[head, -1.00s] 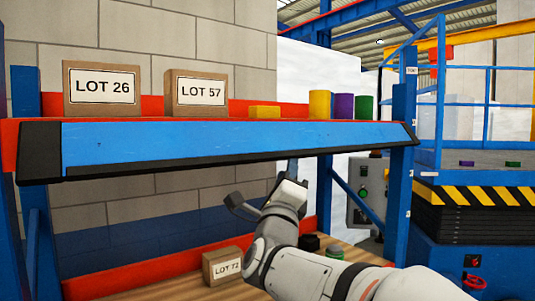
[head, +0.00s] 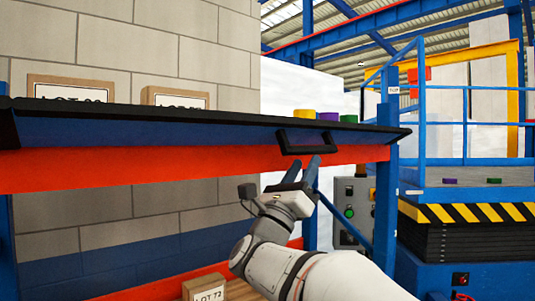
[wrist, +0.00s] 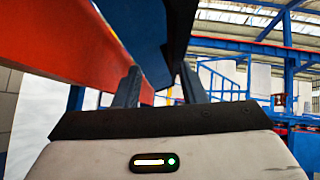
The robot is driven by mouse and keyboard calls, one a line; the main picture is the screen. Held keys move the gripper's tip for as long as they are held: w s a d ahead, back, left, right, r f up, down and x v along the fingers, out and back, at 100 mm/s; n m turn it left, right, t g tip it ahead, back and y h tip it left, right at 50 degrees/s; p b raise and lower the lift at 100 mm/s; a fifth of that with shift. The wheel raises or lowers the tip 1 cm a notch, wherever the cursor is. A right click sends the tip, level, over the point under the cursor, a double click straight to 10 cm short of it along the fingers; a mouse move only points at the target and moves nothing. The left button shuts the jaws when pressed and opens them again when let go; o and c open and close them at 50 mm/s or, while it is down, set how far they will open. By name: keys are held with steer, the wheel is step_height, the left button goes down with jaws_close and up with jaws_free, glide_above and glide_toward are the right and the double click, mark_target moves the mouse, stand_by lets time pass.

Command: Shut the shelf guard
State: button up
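The shelf guard (head: 170,131) is a long blue panel with black edges along the front of the upper shelf. It is tilted out and seen almost edge-on, with its dark blue underside showing. A black bar handle (head: 295,141) hangs from it near its right end. My gripper (head: 302,172) is just below the handle, fingers pointing up. In the wrist view my gripper (wrist: 158,75) has its two fingers apart with nothing seen held between them. The blue guard (wrist: 148,42) shows beyond them. Whether a finger touches the handle is unclear.
A red beam (head: 120,172) runs below the guard. Boxes (head: 70,90) and coloured cylinders (head: 305,115) on the shelf are partly hidden by it. A blue post (head: 386,200), a control box (head: 352,207) and a lift platform (head: 465,213) stand at right.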

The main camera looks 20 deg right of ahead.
steer(key=shift+s+d+r, duration=0.1)
steer(key=shift+d+r, duration=0.25)
steer(key=shift+r, duration=0.25)
steer(key=shift+s+d+r, duration=0.1)
steer(key=shift+d+r, duration=0.2)
steer(key=shift+r, duration=0.25)
steer(key=shift+w+f, duration=0.1)
steer(key=shift+c, duration=0.4)
steer(key=shift+s+d, duration=0.1)
steer(key=shift+s, duration=0.2)
jaws_close()
